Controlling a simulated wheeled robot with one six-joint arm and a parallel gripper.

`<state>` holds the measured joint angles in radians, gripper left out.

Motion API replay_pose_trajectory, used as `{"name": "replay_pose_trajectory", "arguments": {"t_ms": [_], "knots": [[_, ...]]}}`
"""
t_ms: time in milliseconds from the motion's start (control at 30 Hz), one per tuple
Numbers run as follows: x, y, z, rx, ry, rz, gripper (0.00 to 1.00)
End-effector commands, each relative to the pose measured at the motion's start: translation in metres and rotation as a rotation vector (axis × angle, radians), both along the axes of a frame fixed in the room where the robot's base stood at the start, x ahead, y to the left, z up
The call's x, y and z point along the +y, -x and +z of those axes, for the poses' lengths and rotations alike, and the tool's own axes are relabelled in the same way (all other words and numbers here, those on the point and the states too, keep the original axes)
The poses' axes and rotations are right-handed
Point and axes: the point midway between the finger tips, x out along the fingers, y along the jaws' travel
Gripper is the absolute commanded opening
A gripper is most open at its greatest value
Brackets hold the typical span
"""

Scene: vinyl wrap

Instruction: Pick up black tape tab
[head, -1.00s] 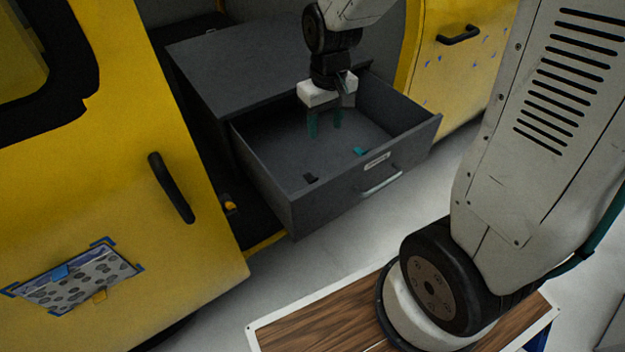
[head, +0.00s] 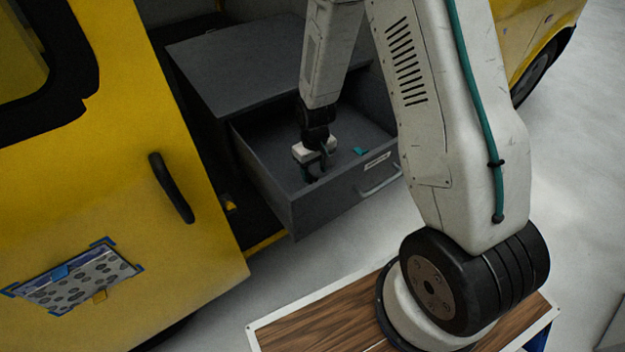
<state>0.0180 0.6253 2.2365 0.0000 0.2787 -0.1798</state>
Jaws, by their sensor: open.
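My gripper (head: 315,174) is open and reaches down into the front left part of the open grey drawer (head: 335,206). The small black tape tab cannot be made out now. In the earlier head view it lay on the drawer floor where my fingers now are, so they seem to hide it. I cannot tell whether the fingers touch it. A teal tab (head: 360,151) lies on the drawer floor to the right of my gripper.
The drawer's front panel carries a label (head: 377,160) and a metal handle (head: 381,180). The grey cabinet top (head: 235,65) is behind the drawer. A yellow door (head: 120,220) with a taped patterned sheet (head: 75,278) stands at the left.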

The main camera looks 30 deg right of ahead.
Motion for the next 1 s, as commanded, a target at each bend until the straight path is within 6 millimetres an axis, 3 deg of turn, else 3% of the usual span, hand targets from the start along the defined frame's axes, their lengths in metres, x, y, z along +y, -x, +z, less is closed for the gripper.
{"name": "replay_pose_trajectory", "arguments": {"t_ms": [200,467,500,667,1000], "knots": [[0.0,0.0,-0.029,0.004,0.0,0.0,0.48],[0.0,-0.001,-0.032,0.0,0.0,0.0,0.48],[0.0,-0.001,-0.032,0.0,0.0,0.0,0.45],[0.0,0.0,-0.032,0.001,0.0,0.0,0.01],[0.0,-0.001,-0.031,0.001,0.0,0.0,0.0]]}}
